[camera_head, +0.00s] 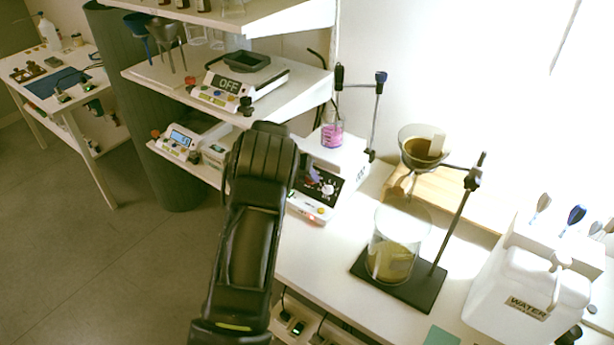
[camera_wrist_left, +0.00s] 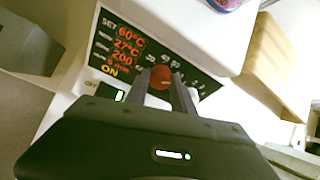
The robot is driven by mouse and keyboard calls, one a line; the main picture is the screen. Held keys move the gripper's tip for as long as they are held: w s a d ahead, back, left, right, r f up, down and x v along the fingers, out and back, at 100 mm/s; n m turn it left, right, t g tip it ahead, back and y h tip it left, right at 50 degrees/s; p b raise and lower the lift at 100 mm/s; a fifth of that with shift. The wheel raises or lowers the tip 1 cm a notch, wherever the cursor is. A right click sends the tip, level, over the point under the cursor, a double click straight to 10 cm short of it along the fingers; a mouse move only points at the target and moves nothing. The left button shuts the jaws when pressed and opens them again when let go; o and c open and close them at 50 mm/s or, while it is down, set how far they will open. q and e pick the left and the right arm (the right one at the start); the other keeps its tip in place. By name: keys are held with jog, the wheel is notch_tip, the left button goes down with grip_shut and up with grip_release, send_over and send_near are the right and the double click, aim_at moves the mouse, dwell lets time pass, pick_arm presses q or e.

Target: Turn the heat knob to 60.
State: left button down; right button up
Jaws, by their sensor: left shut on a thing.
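The hotplate (camera_head: 335,165) stands on the bench with its black control panel (camera_head: 326,187) facing me. In the left wrist view the panel's display (camera_wrist_left: 122,45) reads SET 60°C, then 27°C and 200, with ON below. The heat knob (camera_wrist_left: 160,76) is reddish and sits between the fingertips of my left gripper (camera_wrist_left: 162,88), which is shut on it. In the head view my left gripper (camera_head: 306,172) reaches the panel's left side, and the arm covers part of it. My right gripper is not in view.
A beaker with pink liquid (camera_head: 332,135) stands on the hotplate. To the right are a stand (camera_head: 446,255) with a funnel (camera_head: 421,152) and a beaker (camera_head: 392,245), then a white water container (camera_head: 525,285). Shelves with scales (camera_head: 240,82) are at the upper left.

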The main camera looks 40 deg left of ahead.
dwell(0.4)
pick_arm(q)
jog(key=c, duration=1.1)
grip_release()
jog(key=shift+r, duration=0.1)
jog(key=v, duration=0.7)
jog(key=shift+s+r, duration=0.2)
jog(key=shift+s, duration=0.05)
